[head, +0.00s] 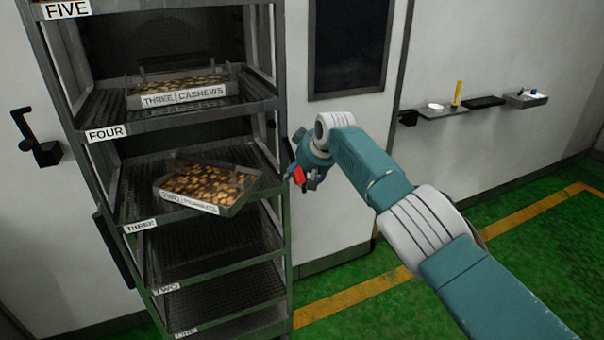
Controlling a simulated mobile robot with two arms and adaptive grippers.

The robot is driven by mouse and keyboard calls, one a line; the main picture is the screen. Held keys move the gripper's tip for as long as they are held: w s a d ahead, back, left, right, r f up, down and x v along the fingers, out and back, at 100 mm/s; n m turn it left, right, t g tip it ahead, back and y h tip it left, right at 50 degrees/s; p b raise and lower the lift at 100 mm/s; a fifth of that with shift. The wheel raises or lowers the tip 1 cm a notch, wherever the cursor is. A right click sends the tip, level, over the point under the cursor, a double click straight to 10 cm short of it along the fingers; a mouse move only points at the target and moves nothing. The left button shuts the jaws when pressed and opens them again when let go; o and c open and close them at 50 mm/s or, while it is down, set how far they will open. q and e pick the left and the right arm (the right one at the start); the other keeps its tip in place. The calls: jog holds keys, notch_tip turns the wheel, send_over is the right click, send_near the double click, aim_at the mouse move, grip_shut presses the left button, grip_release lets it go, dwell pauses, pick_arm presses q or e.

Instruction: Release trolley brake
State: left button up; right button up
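The trolley (172,116) is a tall dark metal rack with labelled shelves at the left of the head view. My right arm comes in from the lower right. Its gripper (299,176) is at the trolley's right side post, around the height of shelf three. A small red piece shows at the gripper's fingers; I cannot tell whether it belongs to the trolley brake or the gripper. The fingers are small and partly hidden, so their opening is unclear. No brake can be made out for certain, and the trolley's foot is out of frame. My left gripper is not in view.
Another nut tray (213,187) lies skewed and tilted on shelf three. Lower shelves look empty. A wall shelf (442,111) holds small items at the right. Green floor (528,240) with yellow lines is open there.

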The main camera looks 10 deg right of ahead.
jog(key=shift+r, duration=0.15)
jog(key=shift+r, duration=0.1)
jog(key=shift+s+r, duration=0.25)
jog(key=shift+r, duration=0.2)
jog(key=shift+s+d+r, duration=0.3)
jog(key=shift+s+r, duration=0.2)
jog(key=v, duration=0.9)
jog(key=shift+s, duration=0.1)
